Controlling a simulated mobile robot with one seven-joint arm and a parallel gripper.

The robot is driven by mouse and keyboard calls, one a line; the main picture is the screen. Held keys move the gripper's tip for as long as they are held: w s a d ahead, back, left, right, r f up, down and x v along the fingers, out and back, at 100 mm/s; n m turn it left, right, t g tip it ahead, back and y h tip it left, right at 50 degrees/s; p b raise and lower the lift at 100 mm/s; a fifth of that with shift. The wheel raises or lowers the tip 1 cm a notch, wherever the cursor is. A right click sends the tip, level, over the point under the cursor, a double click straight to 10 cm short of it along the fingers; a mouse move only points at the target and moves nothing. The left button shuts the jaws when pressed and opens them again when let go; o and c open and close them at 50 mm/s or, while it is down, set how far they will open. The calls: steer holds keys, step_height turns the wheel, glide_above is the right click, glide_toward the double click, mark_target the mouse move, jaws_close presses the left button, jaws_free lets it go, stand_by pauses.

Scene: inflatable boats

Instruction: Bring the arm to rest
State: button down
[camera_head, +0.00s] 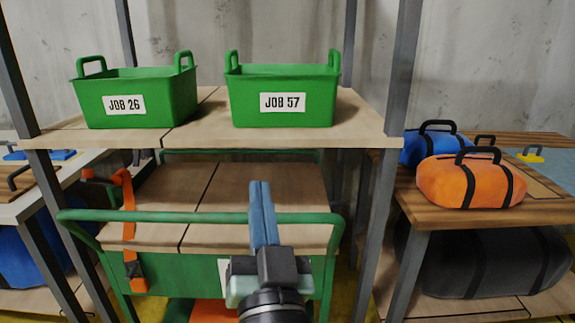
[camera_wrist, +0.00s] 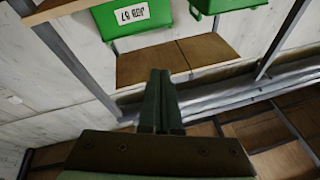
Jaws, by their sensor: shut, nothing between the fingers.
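My gripper (camera_head: 261,187) is in the lower middle of the head view, its two blue-grey fingers together and pointing away over the green cart. In the wrist view my gripper (camera_wrist: 160,75) also shows with its fingers closed and nothing between them. It appears apart from the shelf and bins.
The green cart rail (camera_head: 190,217) runs close around my gripper, with an orange strap (camera_head: 127,220) on its left. Grey shelf posts (camera_head: 391,150) stand right and left. An orange bag (camera_head: 470,182) and a blue bag (camera_head: 432,148) lie on the right shelf, above a dark bag (camera_head: 490,262).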

steer(key=s+d+r+t+h, duration=0.15)
steer(key=s+r, duration=0.25)
steer(key=r, duration=0.4)
steer(key=s+d+r+n+t+h, duration=0.15)
steer(key=s+r, duration=0.25)
steer(key=r, duration=0.4)
steer(key=s+r+t, duration=0.3)
steer(key=s+r, duration=0.1)
steer(key=r, duration=0.4)
step_height(320, 180, up, 27)
steer(key=p, duration=2.8)
steer(key=shift+w+d, duration=0.15)
steer(key=shift+w, duration=0.1)
